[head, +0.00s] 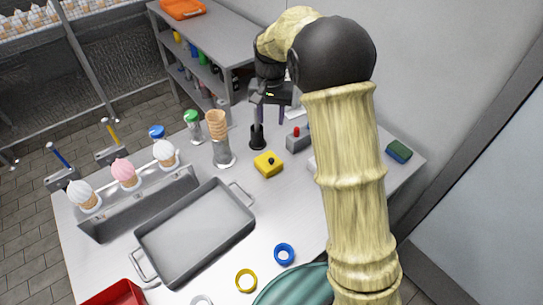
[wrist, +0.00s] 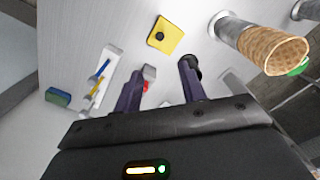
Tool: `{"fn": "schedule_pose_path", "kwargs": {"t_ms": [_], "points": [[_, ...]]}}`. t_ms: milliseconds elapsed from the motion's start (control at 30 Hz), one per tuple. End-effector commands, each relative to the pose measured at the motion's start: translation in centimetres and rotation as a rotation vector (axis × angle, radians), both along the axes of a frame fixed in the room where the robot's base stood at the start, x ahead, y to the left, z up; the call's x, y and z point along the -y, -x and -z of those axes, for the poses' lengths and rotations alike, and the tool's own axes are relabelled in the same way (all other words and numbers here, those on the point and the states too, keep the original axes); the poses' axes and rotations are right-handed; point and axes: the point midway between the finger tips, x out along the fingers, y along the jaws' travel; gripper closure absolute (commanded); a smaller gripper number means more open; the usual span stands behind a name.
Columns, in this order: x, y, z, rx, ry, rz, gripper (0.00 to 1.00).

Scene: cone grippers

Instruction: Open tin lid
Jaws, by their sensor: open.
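A yellow square tin (head: 265,168) with a small black knob on its lid stands on the grey table, right of the grey tray; the lid looks seated. In the wrist view the yellow tin (wrist: 170,28) is seen from above, its black knob (wrist: 159,36) near the middle. My gripper (head: 269,115) is above the table, behind the tin in the head view. In the wrist view my gripper (wrist: 161,70) has its two purple fingers apart with nothing held between them, and the tin lies beyond the fingertips. The gripper is not touching the tin.
A black cylinder (head: 257,140) and a grey box with a red button (head: 298,140) stand close to the gripper. A grey tray (head: 195,230) lies at front left. A blue-green sponge (head: 399,151) is far right.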

Motion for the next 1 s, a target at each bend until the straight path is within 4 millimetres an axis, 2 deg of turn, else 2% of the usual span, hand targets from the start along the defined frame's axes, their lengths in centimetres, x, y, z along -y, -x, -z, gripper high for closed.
{"fn": "schedule_pose_path", "kwargs": {"t_ms": [167, 267, 1000], "points": [[0.0, 0.0, 0.6, 0.000, 0.000, 0.000, 0.59], [0.0, 0.0, 1.6, -0.002, 0.001, 0.000, 0.59], [0.1, 0.1, 14.4, -0.004, 0.000, 0.000, 0.59]]}}
